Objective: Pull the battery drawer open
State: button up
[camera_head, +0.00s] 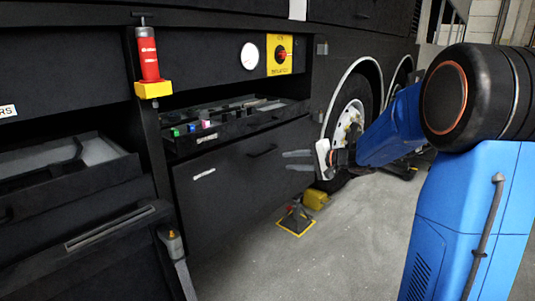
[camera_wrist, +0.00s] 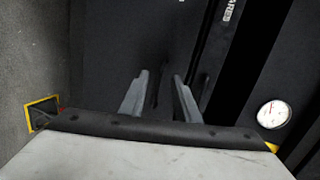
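The battery drawer appears to be the large flat black front (camera_head: 235,180) low on the coach's side, flush with the panels around it. It has a small white label, too small to read, and a dark handle (camera_head: 262,150) near its top right. My gripper (camera_head: 284,160) is at the right end of this front, fingers pointing left and spread apart, with nothing held. In the wrist view the fingers (camera_wrist: 160,78) are also apart, and a dark narrow bar, probably the handle, shows faintly between them. I cannot tell how far away it is.
A pulled-out tray (camera_head: 235,125) with small coloured items sits directly above the black front. Another open drawer (camera_head: 70,160) is at left. A red extinguisher (camera_head: 147,55) stands above. A wheel (camera_head: 350,115), a yellow chock (camera_head: 315,199) and a yellow-edged floor stand (camera_head: 296,222) are nearby. Floor in front is clear.

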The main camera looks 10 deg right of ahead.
jog(key=m+t, duration=0.2)
send_near(268, 152)
jog(key=shift+h, duration=0.4)
jog(key=x, duration=1)
jog(key=shift+w+a, duration=0.25)
jog(key=shift+w, duration=0.05)
jog(key=shift+c, duration=0.5)
grip_shut()
